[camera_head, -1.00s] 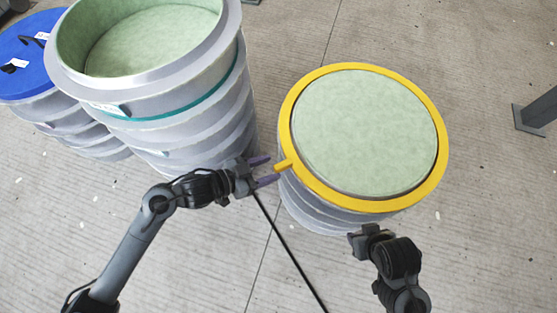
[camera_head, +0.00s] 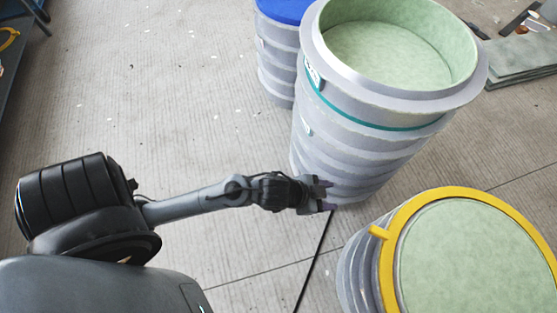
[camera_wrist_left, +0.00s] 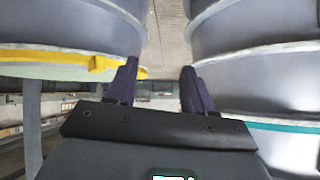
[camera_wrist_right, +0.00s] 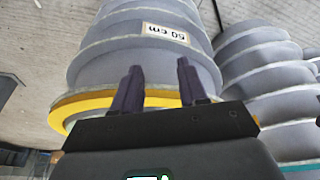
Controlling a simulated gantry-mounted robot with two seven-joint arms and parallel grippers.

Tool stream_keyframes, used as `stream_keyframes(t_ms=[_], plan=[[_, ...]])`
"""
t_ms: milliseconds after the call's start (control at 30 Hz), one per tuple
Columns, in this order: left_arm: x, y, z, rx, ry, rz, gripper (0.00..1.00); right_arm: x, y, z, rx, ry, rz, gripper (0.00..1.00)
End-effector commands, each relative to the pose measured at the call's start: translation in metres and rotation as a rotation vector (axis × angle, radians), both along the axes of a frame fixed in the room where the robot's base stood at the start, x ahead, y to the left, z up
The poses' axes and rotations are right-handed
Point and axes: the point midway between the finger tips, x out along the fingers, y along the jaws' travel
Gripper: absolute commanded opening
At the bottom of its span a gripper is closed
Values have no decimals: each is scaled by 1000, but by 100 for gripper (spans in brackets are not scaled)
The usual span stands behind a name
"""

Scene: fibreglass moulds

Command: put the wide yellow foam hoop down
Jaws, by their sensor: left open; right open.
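The wide yellow foam hoop (camera_head: 393,262) lies around the rim of the shorter grey ribbed mould (camera_head: 356,268), encircling its pale green top. A small yellow tab sticks out from the hoop's left side. My left gripper (camera_head: 329,196) is open and empty, left of the hoop and apart from it in the head view. In the left wrist view the left gripper's fingers (camera_wrist_left: 160,90) are spread, with the hoop (camera_wrist_left: 60,57) behind the left finger. In the right wrist view my right gripper (camera_wrist_right: 160,85) is open, its fingers in front of the hoop (camera_wrist_right: 84,103) and the mould marked "50 cm".
A taller ribbed mould (camera_head: 385,110) with a teal band and hollow green inside stands behind the left gripper. A blue-lidded mould (camera_head: 279,50) stands behind it. A dark cable (camera_head: 316,260) runs along the floor. Flat green sheets (camera_head: 520,58) lie at back right.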

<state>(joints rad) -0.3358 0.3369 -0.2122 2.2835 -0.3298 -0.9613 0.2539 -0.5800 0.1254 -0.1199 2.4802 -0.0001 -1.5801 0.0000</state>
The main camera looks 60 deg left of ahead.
Motion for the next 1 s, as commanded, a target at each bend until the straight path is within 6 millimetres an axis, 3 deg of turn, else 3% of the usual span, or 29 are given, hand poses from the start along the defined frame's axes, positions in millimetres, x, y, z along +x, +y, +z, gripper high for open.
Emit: stream_keyframes(t_ms=[200, 400, 800, 1000], plan=[[-76, 50, -20, 72, 332, 257, 52, 0, 0, 0, 0, 1, 0, 43], [-123, 67, -26, 81, 522, 339, 52, 0, 1, 0, 2, 0, -1, 43], [-131, 68, -26, 82, 554, 349, 52, 0, 2, 1, 9, 1, -5, 43], [-130, 68, -12, 82, 553, 349, 52, 0, 2, 15, 9, 1, -5, 43]])
